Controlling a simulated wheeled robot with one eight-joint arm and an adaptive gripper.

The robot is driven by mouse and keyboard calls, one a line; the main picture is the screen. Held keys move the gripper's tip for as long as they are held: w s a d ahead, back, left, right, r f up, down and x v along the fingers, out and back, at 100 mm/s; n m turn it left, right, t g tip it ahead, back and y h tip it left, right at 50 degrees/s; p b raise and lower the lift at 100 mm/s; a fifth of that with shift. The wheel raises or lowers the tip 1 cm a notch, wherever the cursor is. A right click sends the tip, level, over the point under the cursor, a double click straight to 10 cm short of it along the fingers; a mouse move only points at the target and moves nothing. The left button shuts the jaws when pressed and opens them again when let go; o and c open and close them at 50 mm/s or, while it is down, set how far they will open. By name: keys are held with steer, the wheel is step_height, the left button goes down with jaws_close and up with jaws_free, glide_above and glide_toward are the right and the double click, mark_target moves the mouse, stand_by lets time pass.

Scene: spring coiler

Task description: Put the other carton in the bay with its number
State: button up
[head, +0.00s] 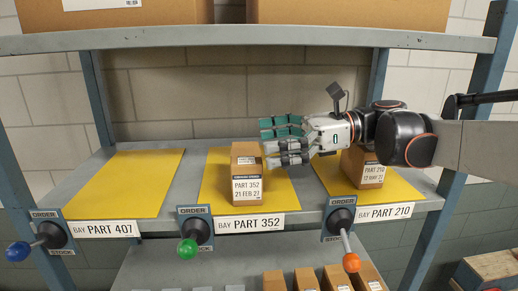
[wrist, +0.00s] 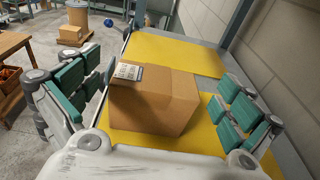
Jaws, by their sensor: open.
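A brown carton labelled PART 352 (head: 247,175) stands upright on the yellow mat of the bay labelled PART 352 (head: 250,223), in the middle of the shelf. In the wrist view this carton (wrist: 155,105) sits between the spread fingers, with gaps visible on both sides. My gripper (head: 272,143) is open, reaching in from the right at the carton's upper part. Another carton, labelled PART 210 (head: 367,170), stands on the mat of the bay labelled PART 210 (head: 384,212), partly hidden behind my arm.
Levers with blue (head: 18,251), green (head: 187,250) and orange (head: 351,262) knobs stick out at the shelf front. An upper shelf (head: 240,37) holds large boxes. Several small cartons stand below.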

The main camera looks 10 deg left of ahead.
steer(key=b+v, duration=0.1)
steer(key=v, duration=0.7)
steer(key=shift+b, duration=0.35)
